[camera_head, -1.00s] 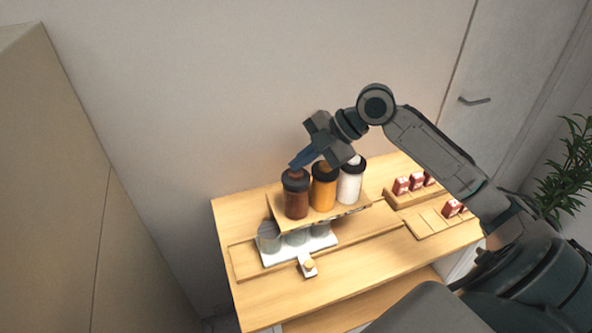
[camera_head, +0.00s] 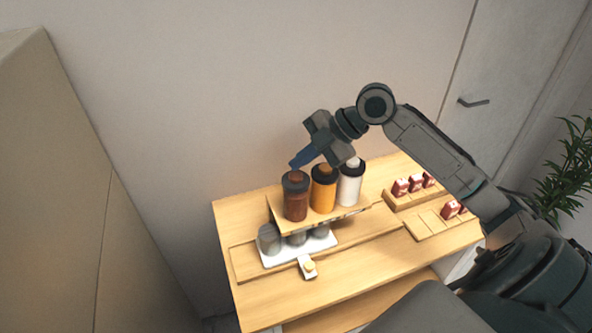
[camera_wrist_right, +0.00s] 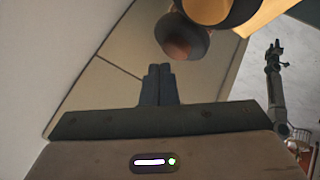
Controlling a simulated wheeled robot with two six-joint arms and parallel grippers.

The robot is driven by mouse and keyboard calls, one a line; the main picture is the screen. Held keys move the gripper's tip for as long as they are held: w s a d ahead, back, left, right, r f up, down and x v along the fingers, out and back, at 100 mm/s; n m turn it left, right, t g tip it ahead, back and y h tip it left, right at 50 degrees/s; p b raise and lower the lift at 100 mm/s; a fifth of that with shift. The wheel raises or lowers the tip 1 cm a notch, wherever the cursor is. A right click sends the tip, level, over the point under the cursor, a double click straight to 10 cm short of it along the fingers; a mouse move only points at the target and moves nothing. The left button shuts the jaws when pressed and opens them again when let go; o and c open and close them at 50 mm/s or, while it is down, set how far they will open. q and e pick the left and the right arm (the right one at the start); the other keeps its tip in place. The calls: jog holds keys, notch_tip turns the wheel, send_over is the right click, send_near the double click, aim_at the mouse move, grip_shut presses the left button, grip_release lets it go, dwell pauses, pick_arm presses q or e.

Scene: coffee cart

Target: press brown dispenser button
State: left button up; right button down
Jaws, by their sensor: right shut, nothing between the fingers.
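The brown dispenser (camera_head: 296,206) is the leftmost of three jars on a raised wooden shelf, with a dark collar and a brown button (camera_head: 297,176) on top. My right gripper (camera_head: 294,164) is shut and empty, its fingertips just above this button, pointing down and left. In the wrist view the shut fingers (camera_wrist_right: 158,82) are beside a reddish-brown rounded button (camera_wrist_right: 180,48) with a dark collar. I cannot tell whether they touch it. My left gripper does not show in the head view; a dark jointed shape at the right of the wrist view may be my left arm.
An orange dispenser (camera_head: 323,194) and a white dispenser (camera_head: 349,188) stand to the right. Below are grey cups (camera_head: 269,240) on a white tray and a small yellow-topped item (camera_head: 309,267). Red boxes (camera_head: 400,187) sit at the right. The cart's front (camera_head: 260,300) is clear.

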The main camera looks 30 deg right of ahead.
aim_at(302, 174)
jog(key=shift+r, duration=0.1)
notch_tip(302, 174, up, 6)
jog(key=p, duration=0.5)
dwell(0.4)
dwell(0.5)
